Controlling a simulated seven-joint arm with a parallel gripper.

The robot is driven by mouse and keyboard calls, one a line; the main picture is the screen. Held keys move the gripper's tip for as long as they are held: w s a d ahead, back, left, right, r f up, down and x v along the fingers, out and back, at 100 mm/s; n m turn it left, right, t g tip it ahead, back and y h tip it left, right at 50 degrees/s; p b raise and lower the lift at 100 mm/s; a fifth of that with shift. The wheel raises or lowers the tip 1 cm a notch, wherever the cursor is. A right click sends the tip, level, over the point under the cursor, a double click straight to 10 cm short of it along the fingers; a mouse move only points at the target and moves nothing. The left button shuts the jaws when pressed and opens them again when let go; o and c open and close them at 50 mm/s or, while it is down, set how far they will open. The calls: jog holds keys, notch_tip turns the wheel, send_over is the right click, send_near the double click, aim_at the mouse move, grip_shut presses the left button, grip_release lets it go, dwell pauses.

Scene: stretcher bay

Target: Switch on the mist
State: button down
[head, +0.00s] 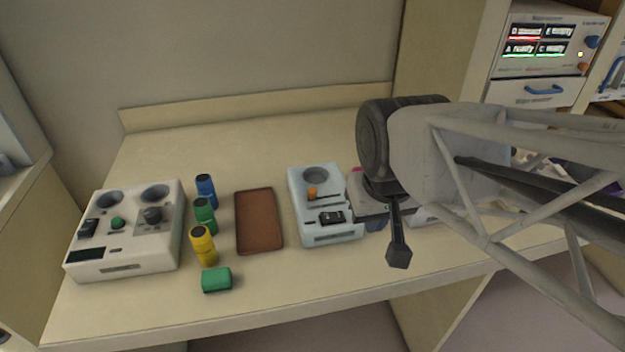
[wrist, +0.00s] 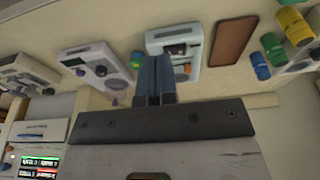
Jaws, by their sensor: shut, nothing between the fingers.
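A pale blue unit (head: 322,226) stands mid-counter, with a round well, an orange knob (head: 312,193) on a slot and a black switch (head: 331,217). Which way the switch is set cannot be told. The unit also shows in the wrist view (wrist: 158,37). A larger white unit (head: 125,262) at the left has two wells, a green knob, a dark knob and a black switch. I cannot tell which unit makes mist. My gripper (head: 398,258) is shut and empty, above the counter right of the pale blue unit. In the wrist view its fingers (wrist: 154,62) overlap that unit's edge.
A brown tray (head: 258,246) lies left of the pale blue unit. Blue (head: 206,190), green (head: 204,215) and yellow (head: 202,243) bottles and a green block (head: 216,279) stand nearby. A grey unit (wrist: 92,62) is partly hidden by my arm in the head view. A display panel (head: 545,48) is at the upper right.

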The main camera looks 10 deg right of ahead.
aim_at(330, 216)
jog(key=w+g+y, duration=0.1)
jog(key=w+g, duration=0.1)
jog(key=w, duration=1.5)
jog(key=shift+a+g+y, duration=0.3)
jog(key=shift+a+y, duration=0.05)
jog(key=shift+y, duration=0.05)
jog(key=shift+f, duration=0.2)
jog(key=f, duration=0.4)
jog(key=a+f, duration=0.1)
jog(key=f, duration=0.4)
jog(key=a+f, duration=0.1)
jog(key=f, duration=0.3)
jog(key=shift+a+f, duration=0.1)
jog(key=shift+f, duration=0.2)
jog(key=shift+f, duration=0.1)
jog(key=shift+a+f+h, duration=0.1)
jog(key=shift+f+h, duration=0.05)
jog(key=shift+h, duration=0.15)
jog(key=shift+d, duration=0.2)
jog(key=shift+d+r, duration=0.35)
jog(key=shift+d, duration=0.15)
